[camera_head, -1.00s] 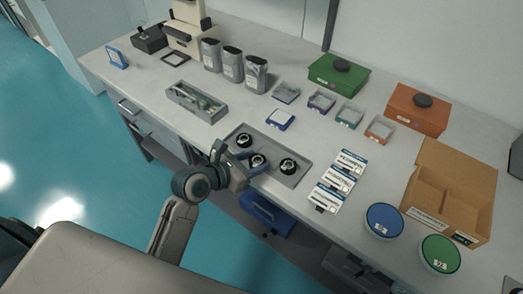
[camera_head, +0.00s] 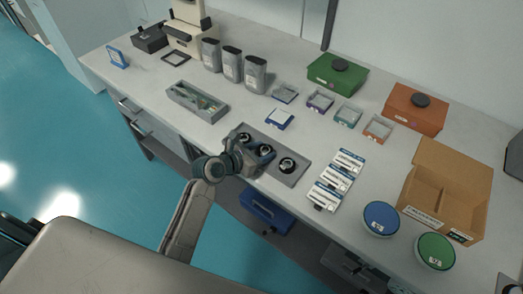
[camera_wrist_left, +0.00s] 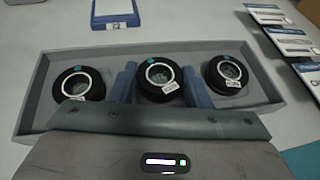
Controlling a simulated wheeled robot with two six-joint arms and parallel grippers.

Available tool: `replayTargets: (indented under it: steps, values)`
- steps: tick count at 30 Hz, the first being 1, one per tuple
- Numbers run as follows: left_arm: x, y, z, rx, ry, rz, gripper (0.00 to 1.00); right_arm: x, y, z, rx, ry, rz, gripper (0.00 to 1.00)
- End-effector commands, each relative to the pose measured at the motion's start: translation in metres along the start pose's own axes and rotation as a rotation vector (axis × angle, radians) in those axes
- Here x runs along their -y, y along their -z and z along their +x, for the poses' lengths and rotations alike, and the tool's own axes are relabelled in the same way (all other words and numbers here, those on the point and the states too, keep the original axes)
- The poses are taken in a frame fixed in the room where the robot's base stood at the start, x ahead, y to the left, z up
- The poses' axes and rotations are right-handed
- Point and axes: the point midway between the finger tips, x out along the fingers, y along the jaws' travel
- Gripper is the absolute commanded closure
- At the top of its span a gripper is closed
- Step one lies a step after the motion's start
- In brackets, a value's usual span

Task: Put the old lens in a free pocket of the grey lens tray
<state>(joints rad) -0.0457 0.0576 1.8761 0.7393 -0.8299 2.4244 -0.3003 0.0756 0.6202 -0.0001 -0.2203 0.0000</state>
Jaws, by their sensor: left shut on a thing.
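The grey lens tray (camera_head: 293,181) lies near the front edge of the table. A black round lens (camera_head: 245,138) is in its left part and another lens (camera_head: 287,166) in its right part. My left gripper (camera_head: 266,152) is shut on the old lens (camera_head: 267,149), a black ring with a white tag, between these two. In the left wrist view, the blue fingers (camera_wrist_left: 160,84) stand on either side of the old lens (camera_wrist_left: 160,72), within the tray outline. I cannot tell whether it touches the tray floor. My right gripper is out of view.
Blister-type packs (camera_head: 338,180) lie right of the tray. A blue-and-white box (camera_head: 279,119) sits behind it, and a grey bin (camera_head: 197,101) stands to its left. A cardboard box (camera_head: 445,190) and two round tins (camera_head: 381,218) are farther right.

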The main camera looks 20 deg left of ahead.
Motion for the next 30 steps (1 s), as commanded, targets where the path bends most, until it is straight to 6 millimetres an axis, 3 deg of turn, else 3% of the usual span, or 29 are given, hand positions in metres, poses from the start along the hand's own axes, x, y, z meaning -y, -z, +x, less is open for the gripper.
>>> replayTargets:
  steps: [14, 15, 18, 30]
  values:
    - [0.001, 0.016, 0.005, -0.011, 0.003, -0.001, 0.79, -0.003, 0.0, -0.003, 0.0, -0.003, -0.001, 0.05]
    - [0.001, 0.017, 0.005, -0.013, 0.003, -0.002, 0.5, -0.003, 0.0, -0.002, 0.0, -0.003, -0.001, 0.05]
    - [0.002, 0.019, 0.005, -0.017, 0.004, -0.002, 0.34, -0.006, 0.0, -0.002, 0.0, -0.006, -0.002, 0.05]
    - [0.002, 0.02, 0.005, -0.017, 0.005, -0.002, 0.34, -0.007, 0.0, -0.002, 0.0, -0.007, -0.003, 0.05]
